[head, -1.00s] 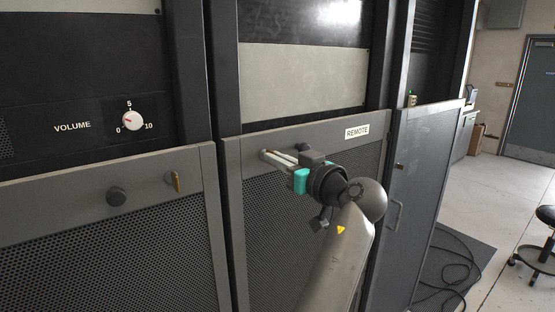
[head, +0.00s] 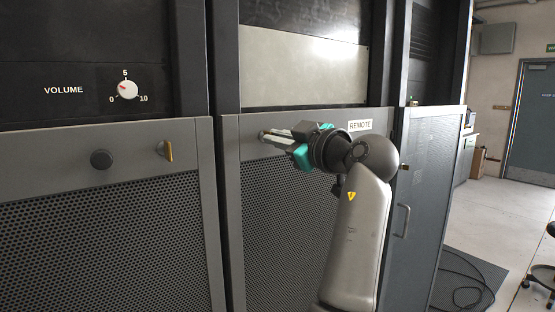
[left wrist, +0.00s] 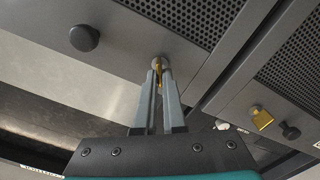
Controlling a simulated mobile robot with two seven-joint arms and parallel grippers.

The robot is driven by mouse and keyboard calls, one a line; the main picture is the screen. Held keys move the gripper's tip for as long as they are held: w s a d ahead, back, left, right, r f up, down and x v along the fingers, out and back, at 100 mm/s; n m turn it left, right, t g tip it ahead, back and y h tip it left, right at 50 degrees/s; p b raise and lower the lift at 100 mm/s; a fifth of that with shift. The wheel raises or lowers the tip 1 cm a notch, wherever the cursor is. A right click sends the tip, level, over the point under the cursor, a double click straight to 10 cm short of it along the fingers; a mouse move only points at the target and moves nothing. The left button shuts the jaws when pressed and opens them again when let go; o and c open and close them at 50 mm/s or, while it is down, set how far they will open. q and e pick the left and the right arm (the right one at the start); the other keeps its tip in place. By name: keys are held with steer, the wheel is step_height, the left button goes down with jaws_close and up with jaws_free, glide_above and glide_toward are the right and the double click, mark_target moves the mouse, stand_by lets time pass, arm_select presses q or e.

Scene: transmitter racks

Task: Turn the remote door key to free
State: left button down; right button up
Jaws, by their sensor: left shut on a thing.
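The remote door (head: 235,160), a grey panel with a mesh front, carries a white REMOTE label (head: 360,125). My left gripper (head: 266,135) reaches this door's upper rail from the right, to the left of the label. In the left wrist view its two fingers (left wrist: 159,76) are shut on the brass remote door key (left wrist: 159,63). The key sits in its round lock, and the fingers cover much of it. I cannot tell its exact turn angle. In the head view the key is hidden by the fingertips. My right gripper is not in view.
A dark knob (left wrist: 84,38) is on the same rail. The door to the left has its own brass key (head: 166,150) and knob (head: 101,159). A VOLUME dial (head: 127,90) is above. A cable (head: 465,285) lies on the floor mat at right.

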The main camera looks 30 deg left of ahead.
arm_select(q)
steer(key=n+b, duration=0.5)
steer(key=shift+s+f+n, duration=0.15)
steer(key=shift+n, duration=0.15)
steer(key=n+b, duration=0.1)
steer(key=n, duration=0.1)
steer(key=shift+n+b, duration=0.3)
steer(key=shift+b, duration=0.1)
steer(key=shift+a+n+b, duration=0.1)
steer(key=shift+n+b, duration=0.55)
steer(key=shift+n, duration=1.25)
steer(key=c, duration=1)
jaws_free()
